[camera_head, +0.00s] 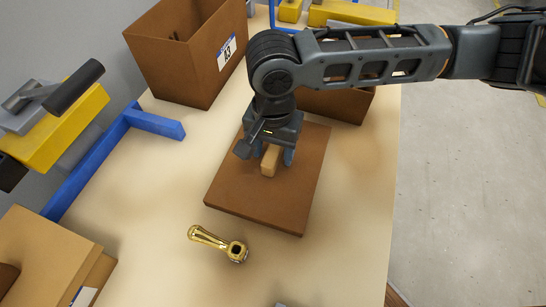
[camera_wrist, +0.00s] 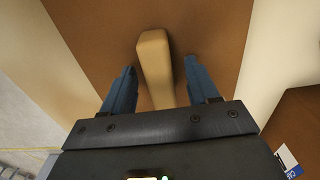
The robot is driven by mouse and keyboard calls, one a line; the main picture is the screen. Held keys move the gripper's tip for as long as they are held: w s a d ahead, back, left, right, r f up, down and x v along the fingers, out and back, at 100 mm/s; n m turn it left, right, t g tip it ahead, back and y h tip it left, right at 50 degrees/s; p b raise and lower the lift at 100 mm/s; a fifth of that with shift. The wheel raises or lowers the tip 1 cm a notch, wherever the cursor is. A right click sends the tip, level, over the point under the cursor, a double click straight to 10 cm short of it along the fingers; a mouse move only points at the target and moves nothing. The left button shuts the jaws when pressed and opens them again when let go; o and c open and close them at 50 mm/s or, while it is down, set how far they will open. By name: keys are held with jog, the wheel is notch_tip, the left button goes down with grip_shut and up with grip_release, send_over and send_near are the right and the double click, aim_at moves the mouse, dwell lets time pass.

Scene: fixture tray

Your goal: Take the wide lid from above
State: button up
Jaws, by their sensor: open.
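The wide lid (camera_head: 265,205) is a flat brown board lying on the pale table, with a light wooden bar handle (camera_head: 270,160) on its top. The lid (camera_wrist: 100,35) and its handle (camera_wrist: 155,65) also fill much of the wrist view. My gripper (camera_head: 271,156) is over the lid, pointing down. In the wrist view my gripper (camera_wrist: 160,75) is open, with one blue finger on each side of the handle and a gap on both sides. Part of the handle and the lid's far side are hidden by my gripper in the head view.
A brass-coloured handled part (camera_head: 219,243) lies in front of the lid. Blue-and-yellow clamps (camera_head: 60,130) and cardboard (camera_head: 50,255) are at the left.

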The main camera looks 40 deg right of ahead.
jog(key=c, duration=1.1)
jog(key=shift+r, duration=0.1)
notch_tip(320, 180, up, 10)
jog(key=shift+f, duration=0.1)
dwell(0.3)
notch_tip(320, 180, up, 8)
jog(key=p, duration=0.8)
send_over(273, 149)
notch_tip(273, 149, up, 8)
dwell(0.4)
